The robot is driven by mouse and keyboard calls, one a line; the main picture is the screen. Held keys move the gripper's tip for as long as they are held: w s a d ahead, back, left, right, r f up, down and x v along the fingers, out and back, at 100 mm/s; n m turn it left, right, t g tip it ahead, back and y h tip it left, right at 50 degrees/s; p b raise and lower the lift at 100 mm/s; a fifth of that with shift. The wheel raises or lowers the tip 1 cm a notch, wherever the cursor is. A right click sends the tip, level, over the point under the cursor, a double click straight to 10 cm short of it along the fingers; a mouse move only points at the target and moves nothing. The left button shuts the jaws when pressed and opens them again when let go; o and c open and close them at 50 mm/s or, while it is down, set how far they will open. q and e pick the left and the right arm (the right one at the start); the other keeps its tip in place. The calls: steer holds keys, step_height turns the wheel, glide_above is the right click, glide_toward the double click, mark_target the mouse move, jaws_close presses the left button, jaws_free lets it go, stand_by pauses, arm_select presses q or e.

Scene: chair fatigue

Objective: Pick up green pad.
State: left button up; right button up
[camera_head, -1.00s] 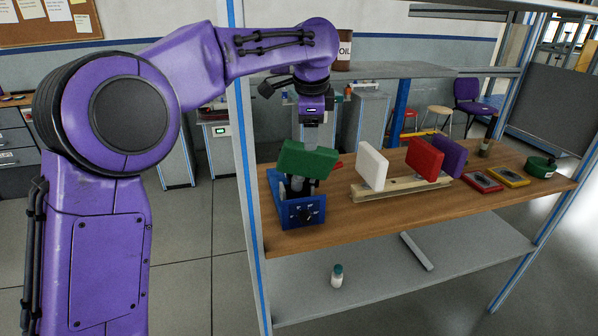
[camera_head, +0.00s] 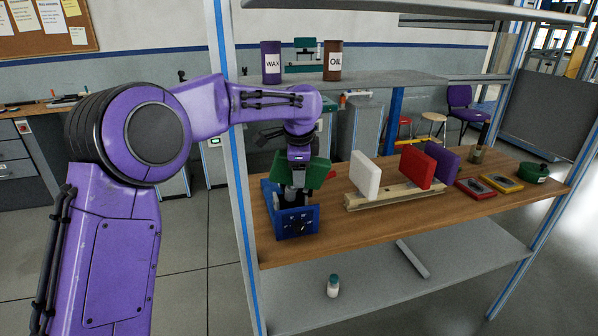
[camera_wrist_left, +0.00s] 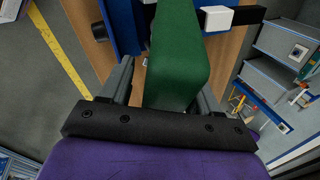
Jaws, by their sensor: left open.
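The green pad (camera_head: 319,174) sits upright on the blue fixture (camera_head: 297,221) at the left end of the wooden bench top. My left gripper (camera_head: 298,185) points down at the pad and hides part of it in the head view. In the left wrist view the green pad (camera_wrist_left: 178,60) runs between the two fingers of my left gripper (camera_wrist_left: 164,75). The fingers are open, one on each side of the pad. Whether either finger touches it I cannot tell. My right gripper is not in view.
A wooden rack (camera_head: 395,194) holds a white pad (camera_head: 365,175), a red pad (camera_head: 416,166) and a purple pad (camera_head: 442,163) to the right. Shelf posts (camera_head: 237,170) stand close left of the fixture. WAX (camera_head: 271,62) and OIL (camera_head: 333,61) cans stand on the upper shelf.

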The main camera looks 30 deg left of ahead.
arm_select(q)
steer(key=shift+f+p, duration=0.15)
steer(key=shift+p, duration=0.2)
steer(key=shift+c, duration=0.6)
jaws_close()
